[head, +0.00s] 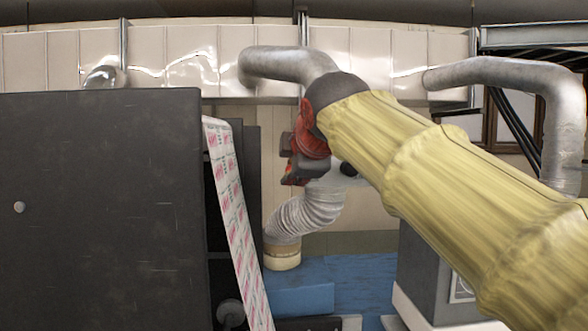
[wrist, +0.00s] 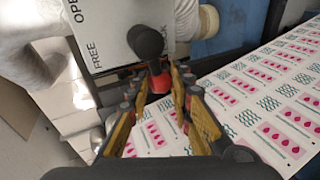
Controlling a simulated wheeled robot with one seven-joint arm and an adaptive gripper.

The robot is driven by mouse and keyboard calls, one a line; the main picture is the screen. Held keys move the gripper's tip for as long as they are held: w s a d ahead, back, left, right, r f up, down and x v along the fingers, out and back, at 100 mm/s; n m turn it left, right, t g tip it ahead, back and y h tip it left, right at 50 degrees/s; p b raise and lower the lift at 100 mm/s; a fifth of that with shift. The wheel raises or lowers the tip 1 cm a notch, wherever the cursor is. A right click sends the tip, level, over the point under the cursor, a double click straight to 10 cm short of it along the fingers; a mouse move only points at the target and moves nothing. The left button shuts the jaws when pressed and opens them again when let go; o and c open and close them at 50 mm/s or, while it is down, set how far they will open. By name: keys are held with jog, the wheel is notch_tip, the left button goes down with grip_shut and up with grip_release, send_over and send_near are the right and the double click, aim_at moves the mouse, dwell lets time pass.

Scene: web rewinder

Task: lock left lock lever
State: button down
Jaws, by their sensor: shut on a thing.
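In the wrist view a white panel (wrist: 110,30) carries the words OPEN and FREE on its left. A partly covered word ending in "CK" is at its lower right. The lock lever (wrist: 146,40), with a dark round knob, stands in front of the panel between FREE and that word. My gripper (wrist: 157,72) has yellow-padded fingers closed in around the lever's lower part. A red piece (wrist: 160,82) shows between the fingers. The exact contact is hidden. In the head view my yellow-sleeved arm covers most of the panel and lever.
A printed web (wrist: 265,95) with pink drops runs below and right of my gripper; it also hangs beside a large dark cabinet (head: 100,210) in the head view. A grey flexible duct (head: 305,212) stands behind my arm. Blue floor (head: 360,285) shows below.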

jog(key=shift+f, duration=0.2)
jog(key=c, duration=1.8)
grip_release()
jog(key=shift+c, duration=0.2)
jog(key=shift+r, duration=0.1)
jog(key=v, duration=1.2)
